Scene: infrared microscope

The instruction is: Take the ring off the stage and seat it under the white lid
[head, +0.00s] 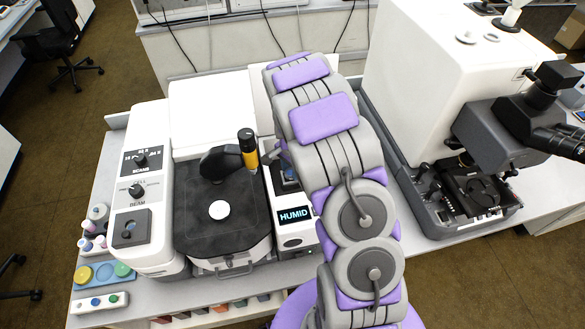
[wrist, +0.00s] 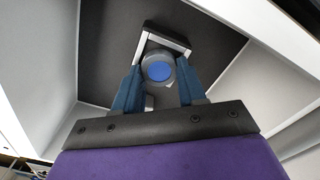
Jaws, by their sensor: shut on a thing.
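In the head view my arm hides most of my gripper, and a bit of blue (head: 288,174) shows behind the arm above the HUMID unit (head: 293,215). A large white cover (head: 212,110) stands behind the black stage (head: 222,240). I cannot tell whether it is the white lid.
A white disc (head: 219,209) lies on the black stage, with a black and yellow knobbed lever (head: 248,150) above it. A control panel (head: 140,190) stands at the left. A large white microscope (head: 430,80) is close at the right of my arm. Pale walls surround the gripper in the wrist view.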

